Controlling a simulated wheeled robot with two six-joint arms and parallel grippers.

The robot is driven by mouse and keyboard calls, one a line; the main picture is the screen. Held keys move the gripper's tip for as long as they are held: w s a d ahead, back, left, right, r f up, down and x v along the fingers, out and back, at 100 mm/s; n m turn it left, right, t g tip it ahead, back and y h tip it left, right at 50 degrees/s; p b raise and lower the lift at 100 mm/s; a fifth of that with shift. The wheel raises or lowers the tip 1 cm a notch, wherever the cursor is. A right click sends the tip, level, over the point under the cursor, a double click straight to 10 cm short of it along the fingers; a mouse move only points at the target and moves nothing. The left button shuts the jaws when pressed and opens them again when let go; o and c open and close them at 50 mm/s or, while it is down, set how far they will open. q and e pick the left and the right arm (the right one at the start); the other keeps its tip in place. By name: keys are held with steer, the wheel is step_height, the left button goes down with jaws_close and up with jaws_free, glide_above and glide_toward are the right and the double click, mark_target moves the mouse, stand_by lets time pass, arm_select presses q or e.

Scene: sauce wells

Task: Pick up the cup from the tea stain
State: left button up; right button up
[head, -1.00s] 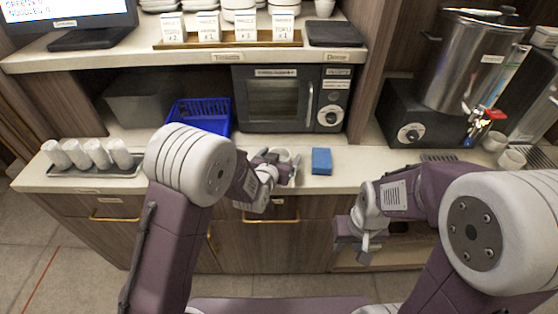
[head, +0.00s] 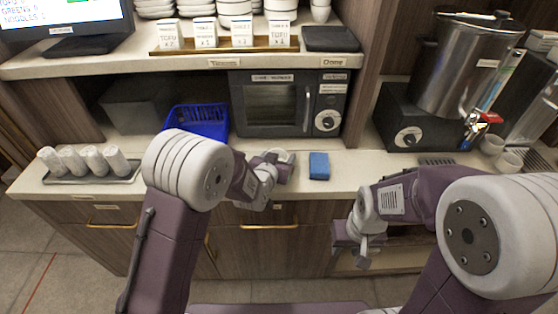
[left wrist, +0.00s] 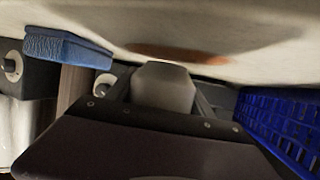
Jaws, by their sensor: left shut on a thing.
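A white cup (head: 282,155) shows at the tip of my left gripper (head: 278,166) in the head view, partly hidden by the jaws, over the counter in front of the microwave. My left gripper is shut on it. In the left wrist view, which looks upside down, a brown-orange tea stain (left wrist: 180,53) marks the pale counter surface, close beyond the jaws. The cup is hard to make out there. My right gripper (head: 356,240) hangs in front of the counter edge, away from the cup; its jaw gap is unclear.
A blue sponge (head: 319,166) lies on the counter right of the left gripper. A blue basket (head: 197,122) and microwave (head: 284,104) stand behind. An urn (head: 468,70) and cups stand at right.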

mark_target(281, 152)
arm_select(q)
steer(key=r, duration=0.3)
steer(key=shift+s+d+r, duration=0.15)
steer(key=shift+d+r, duration=0.1)
steer(key=s+d+r+p, duration=0.1)
steer(key=d+r, duration=0.1)
steer(key=d, duration=0.1)
steer(key=s+d+r+p, duration=0.1)
steer(key=s+d+r, duration=0.1)
steer(key=d, duration=0.1)
steer(key=s+d+r+p, duration=0.1)
steer(key=d+r, duration=0.1)
steer(key=d, duration=0.1)
steer(key=shift+s+d, duration=0.2)
steer(key=shift+s+d+r, duration=0.15)
steer(key=shift+d, duration=0.2)
